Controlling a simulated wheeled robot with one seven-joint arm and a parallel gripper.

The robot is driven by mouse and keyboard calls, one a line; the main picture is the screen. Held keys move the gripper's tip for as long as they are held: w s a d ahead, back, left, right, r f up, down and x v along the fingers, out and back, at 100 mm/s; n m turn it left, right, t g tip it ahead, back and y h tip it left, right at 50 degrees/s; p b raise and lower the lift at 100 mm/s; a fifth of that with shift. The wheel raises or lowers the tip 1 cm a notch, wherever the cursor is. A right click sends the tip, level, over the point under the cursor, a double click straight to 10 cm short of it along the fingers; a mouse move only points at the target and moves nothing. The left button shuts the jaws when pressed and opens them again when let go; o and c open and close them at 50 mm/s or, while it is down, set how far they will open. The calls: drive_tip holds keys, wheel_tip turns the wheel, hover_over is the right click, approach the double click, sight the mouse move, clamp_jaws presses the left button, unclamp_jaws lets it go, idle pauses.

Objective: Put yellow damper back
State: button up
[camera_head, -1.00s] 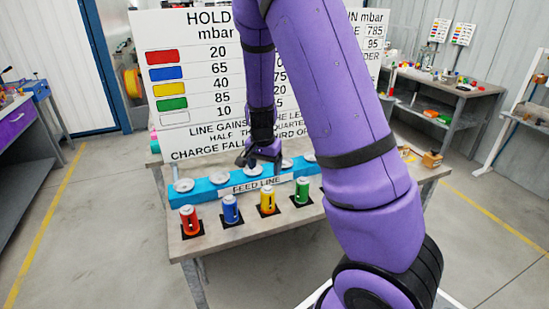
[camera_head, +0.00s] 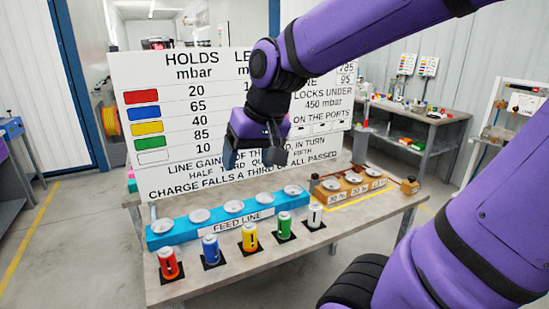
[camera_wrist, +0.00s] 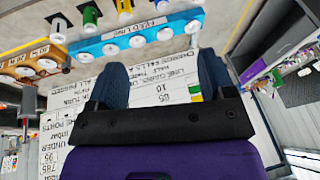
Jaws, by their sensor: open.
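The yellow damper (camera_head: 249,238) stands upright on a black square pad at the front of the table, between the blue and green dampers. It shows partly at the top edge of the wrist view (camera_wrist: 124,5). My gripper (camera_head: 254,156) is open and empty. It hangs above and behind the blue feed line block (camera_head: 185,229), in front of the sign board. In the wrist view my two fingers (camera_wrist: 158,75) are spread with nothing between them. The feed line's round ports show as white discs.
Red (camera_head: 168,263), blue (camera_head: 211,250), green (camera_head: 284,226) and white (camera_head: 315,216) dampers stand on pads in the same row. An orange block with ports (camera_head: 350,186) sits at the right. The large sign board (camera_head: 140,75) stands behind.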

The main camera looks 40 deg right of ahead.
drive_tip(key=s+a+r+n+t+h, duration=0.1)
drive_tip(key=s+r+n, duration=0.1)
drive_tip(key=s, duration=0.6)
drive_tip(key=shift+s+a+r+n, duration=0.3)
drive_tip(key=shift+r+n, duration=0.1)
drive_tip(key=shift+r, duration=0.1)
idle(0.5)
